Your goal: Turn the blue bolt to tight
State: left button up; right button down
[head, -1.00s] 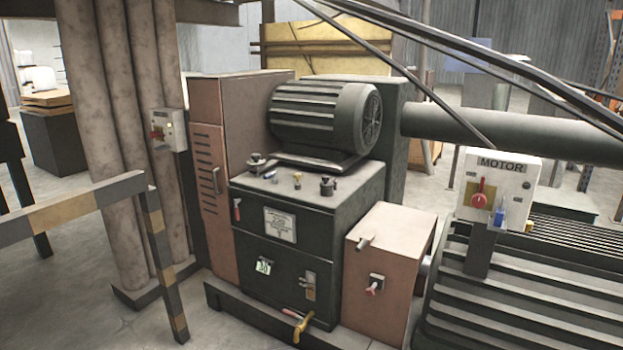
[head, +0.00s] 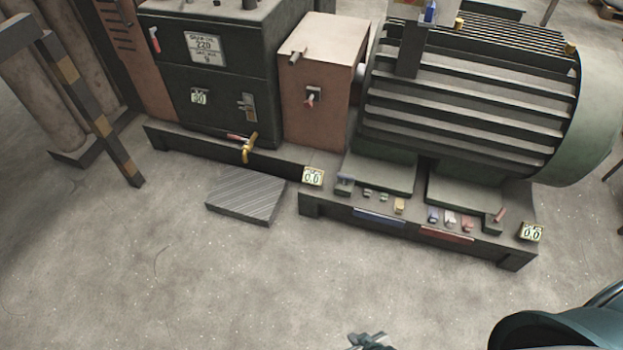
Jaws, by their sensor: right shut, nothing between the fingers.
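A small blue bolt-like piece (head: 433,214) stands on the base rail under the large ribbed motor, beside a pale piece (head: 450,218) and a red piece (head: 467,224). A second, darker bluish piece (head: 344,181) sits at the left end of the same rail. The pieces are too small to tell how far any is turned. My right gripper (head: 368,341) shows at the bottom edge, shut and empty, well apart from the rail. Most of it is cut off by the frame. My left gripper is not in view.
A yellow piece (head: 399,206) and small green pieces (head: 368,194) share the rail. Number displays (head: 313,176) and (head: 531,232) mark its ends. A ribbed floor plate (head: 246,195) lies to the left. The concrete floor (head: 230,290) in front is clear.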

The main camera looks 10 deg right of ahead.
aim_at(345, 177)
jog(key=i+j, duration=0.15)
jog(key=i, duration=0.25)
jog(key=i+j, duration=0.15)
jog(key=i, duration=0.25)
jog(key=z, duration=1.6)
